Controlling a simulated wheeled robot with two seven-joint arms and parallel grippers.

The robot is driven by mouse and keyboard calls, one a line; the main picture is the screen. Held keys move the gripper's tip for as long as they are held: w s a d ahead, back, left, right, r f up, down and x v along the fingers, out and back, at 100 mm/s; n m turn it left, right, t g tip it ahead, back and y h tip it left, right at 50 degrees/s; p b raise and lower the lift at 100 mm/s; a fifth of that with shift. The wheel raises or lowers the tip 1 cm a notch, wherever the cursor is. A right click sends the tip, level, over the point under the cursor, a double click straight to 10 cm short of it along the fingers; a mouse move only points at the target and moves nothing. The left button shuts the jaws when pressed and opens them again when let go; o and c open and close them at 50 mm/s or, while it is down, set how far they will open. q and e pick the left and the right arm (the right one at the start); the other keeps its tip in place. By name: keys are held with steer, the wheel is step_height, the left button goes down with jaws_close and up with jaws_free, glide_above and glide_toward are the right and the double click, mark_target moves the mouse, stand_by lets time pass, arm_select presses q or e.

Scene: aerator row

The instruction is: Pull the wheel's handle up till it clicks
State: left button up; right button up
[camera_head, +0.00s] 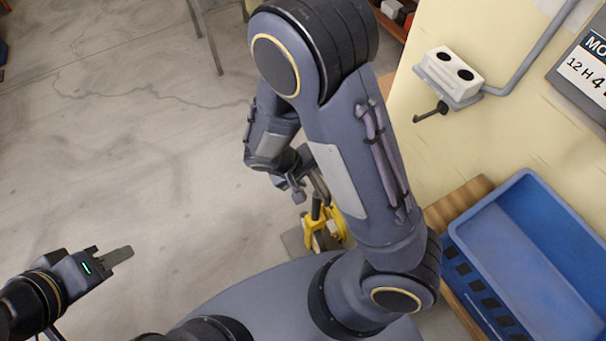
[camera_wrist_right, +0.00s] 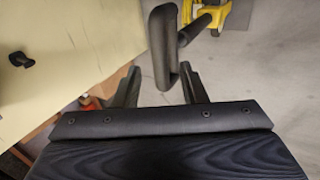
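A dark bar-shaped handle (camera_wrist_right: 163,45) stands in the right wrist view, its lower end between the fingers of my right gripper (camera_wrist_right: 160,88). The fingers are apart, with gaps showing on both sides of the handle. In the head view my right gripper (camera_head: 298,191) is partly hidden by my right arm, close above a yellow wheeled thing (camera_head: 322,228). Part of the yellow thing also shows at the top of the right wrist view (camera_wrist_right: 214,14). The wheel itself is not clear. My left gripper (camera_head: 122,255) is away at the lower left, near nothing; its finger gap cannot be made out.
A blue crate (camera_head: 538,183) stands on wooden slats at the right, beside a cream wall (camera_head: 470,130). A white socket box (camera_head: 452,72) and a black lever (camera_head: 430,112) are on the wall. The concrete floor (camera_head: 150,150) at left is clear.

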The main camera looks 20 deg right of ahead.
mark_target(317, 180)
steer(key=shift+b+x, duration=2.3)
steer(key=shift+x, duration=0.6)
steer(key=c, duration=0.8)
